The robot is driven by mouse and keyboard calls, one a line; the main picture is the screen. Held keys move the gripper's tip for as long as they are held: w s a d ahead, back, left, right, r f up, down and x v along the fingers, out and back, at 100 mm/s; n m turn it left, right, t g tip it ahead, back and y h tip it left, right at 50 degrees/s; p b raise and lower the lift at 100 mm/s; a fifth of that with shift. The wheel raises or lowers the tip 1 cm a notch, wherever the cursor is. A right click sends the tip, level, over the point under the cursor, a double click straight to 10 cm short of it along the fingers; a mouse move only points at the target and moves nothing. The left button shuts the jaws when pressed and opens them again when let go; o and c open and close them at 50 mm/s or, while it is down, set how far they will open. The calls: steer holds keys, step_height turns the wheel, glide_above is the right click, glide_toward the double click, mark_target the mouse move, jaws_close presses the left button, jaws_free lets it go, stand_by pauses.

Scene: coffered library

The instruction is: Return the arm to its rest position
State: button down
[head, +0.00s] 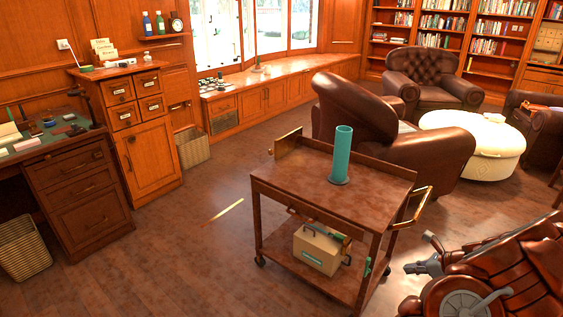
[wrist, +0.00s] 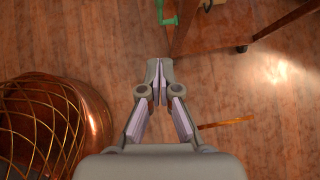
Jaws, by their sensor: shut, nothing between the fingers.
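My gripper (head: 410,268) shows grey at the lower right of the head view, to the right of the wooden cart (head: 335,168) and apart from it. In the wrist view my gripper (wrist: 159,64) has its two fingers together with nothing between them, over bare wooden floor. My arm (head: 505,270), glossy reddish brown with a grey joint, is bent low at the lower right corner of the head view. Part of it is cut off by the picture edge.
The cart carries a teal cylinder (head: 342,155) on top and a beige box (head: 318,250) below. A copper-coloured round thing with golden mesh (wrist: 40,125) is left in the wrist view. Leather armchairs (head: 435,80) stand behind. Floor left of the cart is mostly clear.

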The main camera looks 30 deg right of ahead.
steer(key=w+a+r+n+g+y, duration=0.1)
steer(key=w+a+r+n+y, duration=0.1)
steer(key=w+a+r+n, duration=0.5)
steer(key=w+a+r+n+g+y, duration=0.1)
steer(key=w+a+r+n, duration=0.15)
steer(key=a, duration=0.85)
steer(key=s+a+r+n+g, duration=0.25)
steer(key=a+r+n, duration=0.2)
steer(key=a, duration=0.55)
steer(key=s+a+r+n+g, duration=0.25)
steer(key=a+n, duration=0.35)
steer(key=a, duration=0.4)
steer(key=s+a+r+n+g+h, duration=0.2)
steer(key=s+a+n+h, duration=0.15)
steer(key=s+n, duration=0.45)
steer(key=s+a+r+n+g+h, duration=0.2)
steer(key=s+a+n, duration=0.3)
steer(key=s, duration=0.8)
step_height(320, 180, up, 20)
steer(key=t+p, duration=0.1)
steer(key=p, duration=1.8)
steer(key=shift+w+d+m, duration=0.25)
steer(key=shift+m, duration=0.05)
